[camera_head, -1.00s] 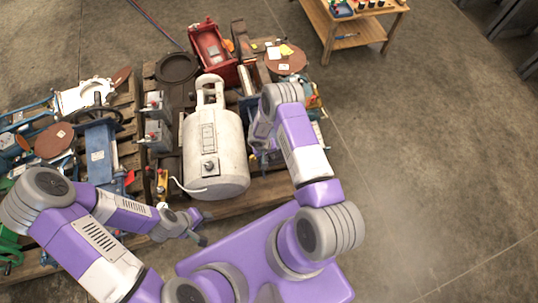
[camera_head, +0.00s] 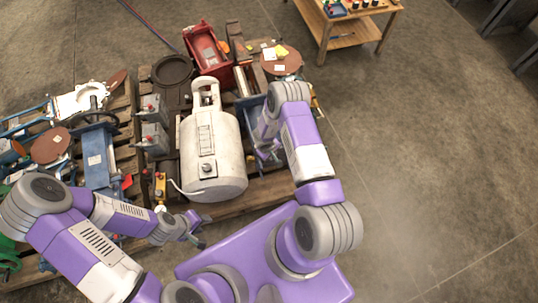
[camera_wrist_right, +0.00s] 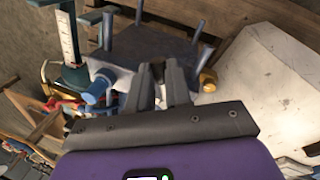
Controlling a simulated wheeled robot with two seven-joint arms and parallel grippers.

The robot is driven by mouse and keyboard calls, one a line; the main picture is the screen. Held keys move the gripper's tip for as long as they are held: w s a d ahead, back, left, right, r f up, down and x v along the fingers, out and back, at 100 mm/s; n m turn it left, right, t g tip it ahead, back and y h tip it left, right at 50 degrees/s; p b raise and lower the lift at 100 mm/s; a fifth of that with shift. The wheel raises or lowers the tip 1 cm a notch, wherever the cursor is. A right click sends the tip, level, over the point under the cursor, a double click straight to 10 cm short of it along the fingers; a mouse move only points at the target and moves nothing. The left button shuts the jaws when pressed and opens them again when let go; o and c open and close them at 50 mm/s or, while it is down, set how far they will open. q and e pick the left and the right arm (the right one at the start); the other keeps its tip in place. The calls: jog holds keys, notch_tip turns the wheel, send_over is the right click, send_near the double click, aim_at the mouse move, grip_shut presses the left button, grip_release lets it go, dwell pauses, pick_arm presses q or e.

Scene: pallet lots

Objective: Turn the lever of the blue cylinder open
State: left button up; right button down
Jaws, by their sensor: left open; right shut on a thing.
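A short blue cylinder (camera_wrist_right: 97,90) shows left of the jaws in the right wrist view, beside a grey-blue plate with upright posts (camera_wrist_right: 165,48). My right gripper (camera_wrist_right: 160,72) is shut on a small pale part between its fingers, which looks like the lever; the fingers hide most of it. In the head view, my right forearm covers this gripper and most of the blue machinery (camera_head: 250,110) right of the white tank. My left gripper (camera_head: 201,231) is open and empty, low in front of the pallet edge.
A large white tank (camera_head: 213,150) stands mid-pallet. Grey boxes (camera_head: 154,138), a red machine (camera_head: 207,50) and a brown disc (camera_head: 281,62) crowd around it. Another loaded pallet is at left. A wooden table (camera_head: 330,42) stands behind; the floor at right is clear.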

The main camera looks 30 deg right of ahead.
jog(key=shift+w+d+n+t, duration=0.15)
jog(key=shift+d+n, duration=0.2)
jog(key=shift+n, duration=0.35)
jog(key=shift+d+n+t, duration=0.15)
jog(key=shift+d+n, duration=0.15)
jog(key=shift+n, duration=0.4)
jog(key=c, duration=1.1)
grip_release()
jog(key=shift+o, duration=0.2)
jog(key=p+v, duration=0.3)
jog(key=v, duration=0.4)
jog(key=shift+d+r, duration=0.1)
jog(key=shift+r, duration=0.25)
